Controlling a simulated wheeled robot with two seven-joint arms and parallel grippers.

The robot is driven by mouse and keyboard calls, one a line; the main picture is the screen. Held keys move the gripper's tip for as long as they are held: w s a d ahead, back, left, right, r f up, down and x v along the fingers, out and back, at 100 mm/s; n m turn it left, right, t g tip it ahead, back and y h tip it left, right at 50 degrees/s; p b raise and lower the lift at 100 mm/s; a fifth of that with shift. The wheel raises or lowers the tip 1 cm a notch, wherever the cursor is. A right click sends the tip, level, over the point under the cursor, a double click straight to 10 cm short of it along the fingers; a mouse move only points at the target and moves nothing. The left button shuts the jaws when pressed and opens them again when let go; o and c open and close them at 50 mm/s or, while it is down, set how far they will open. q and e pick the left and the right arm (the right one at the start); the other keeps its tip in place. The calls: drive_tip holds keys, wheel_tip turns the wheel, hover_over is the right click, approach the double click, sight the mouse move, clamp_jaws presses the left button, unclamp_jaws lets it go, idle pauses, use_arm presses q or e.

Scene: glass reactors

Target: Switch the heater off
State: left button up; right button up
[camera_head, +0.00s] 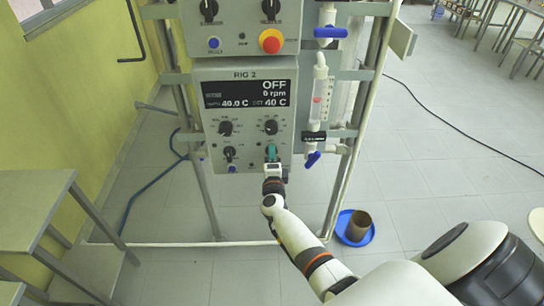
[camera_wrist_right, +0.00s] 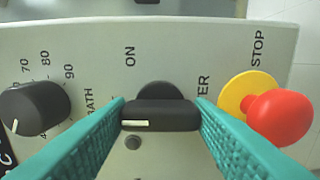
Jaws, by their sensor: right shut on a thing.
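The heater switch (camera_wrist_right: 165,117) is a black knob with a white mark, on the grey RIG 2 panel (camera_head: 247,112). Its mark lies at the left end in the wrist view. An ON label (camera_wrist_right: 130,56) and a label ending in "TER" show beside it. My right gripper (camera_head: 271,153) is shut on the knob, with a teal finger at each end of it. In the head view the gripper hides the knob. The display (camera_head: 247,94) reads OFF, 0 rpm, 40.0 C and set 40 C. My left gripper is not in view.
A red STOP button (camera_wrist_right: 279,117) is close beside the right-hand finger in the wrist view. A bath dial (camera_wrist_right: 35,108) is on the other side. Glassware with blue valves (camera_head: 313,160) hangs right of the panel. A blue tray (camera_head: 355,228) lies on the floor.

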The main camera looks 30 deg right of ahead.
drive_tip(key=shift+f, duration=0.1)
idle(0.3)
drive_tip(key=o, duration=1)
drive_tip(key=v, duration=1.2)
drive_tip(key=shift+b, duration=0.35)
drive_tip(key=shift+s, duration=0.1)
